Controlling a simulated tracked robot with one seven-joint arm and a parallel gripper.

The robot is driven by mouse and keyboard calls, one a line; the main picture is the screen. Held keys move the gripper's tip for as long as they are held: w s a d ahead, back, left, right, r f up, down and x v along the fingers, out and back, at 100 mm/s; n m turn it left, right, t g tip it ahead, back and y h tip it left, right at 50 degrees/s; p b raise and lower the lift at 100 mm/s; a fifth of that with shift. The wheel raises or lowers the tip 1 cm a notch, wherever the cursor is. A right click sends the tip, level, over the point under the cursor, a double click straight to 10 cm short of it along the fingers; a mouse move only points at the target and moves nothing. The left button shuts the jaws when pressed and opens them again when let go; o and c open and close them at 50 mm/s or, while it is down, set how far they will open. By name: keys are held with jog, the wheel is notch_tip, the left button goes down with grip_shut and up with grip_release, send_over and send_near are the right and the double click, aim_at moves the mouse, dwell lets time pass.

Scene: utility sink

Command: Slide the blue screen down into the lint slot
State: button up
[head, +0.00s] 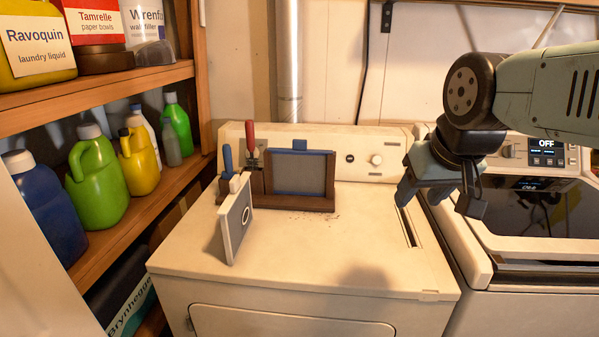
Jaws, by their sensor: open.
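The blue screen (313,173) has a blue frame, grey mesh and a blue top tab. It stands upright in a brown wooden holder (292,206) on top of the white dryer. The lint slot (409,228) is a narrow dark slit near the right edge of the dryer top, with no screen seen in it. My gripper (424,188) is open and empty, above and close to the slot, well to the right of the blue screen. My wrist hides part of the dryer's right back corner.
A white-framed panel (236,223) with a round dark ring stands left of the holder. Blue-handled (228,158) and red-handled (250,138) tools stand at the holder's left. Shelves with bottles (98,180) rise at left. A washer (530,215) adjoins at right. The dryer's front top is clear.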

jog(key=o, duration=0.4)
jog(key=w+a+t+y, duration=0.1)
jog(key=w+a, duration=0.2)
jog(key=w, duration=0.2)
jog(key=w+a+t+y, duration=0.1)
jog(key=w+a, duration=0.3)
jog(key=w, duration=0.2)
jog(key=w+a+t+y, duration=0.1)
jog(key=w+a+t, duration=0.1)
jog(key=w+a, duration=0.2)
jog(key=shift+w+f+y, duration=0.2)
jog(key=shift+w, duration=0.35)
jog(key=shift+w+f+y, duration=0.2)
jog(key=shift+w, duration=0.3)
jog(key=m+t+h, duration=0.2)
jog(key=t+h, duration=0.5)
jog(key=t, duration=0.1)
send_near(299, 142)
jog(key=w, duration=0.5)
jog(key=shift+d+f, duration=0.1)
jog(key=shift+d, duration=0.1)
jog(key=shift+w+d, duration=0.25)
jog(key=shift+w, duration=0.65)
jog(key=shift+w+d, duration=0.3)
jog(key=shift+w, duration=0.6)
jog(key=shift+w+d, duration=0.25)
jog(key=shift+w, duration=0.65)
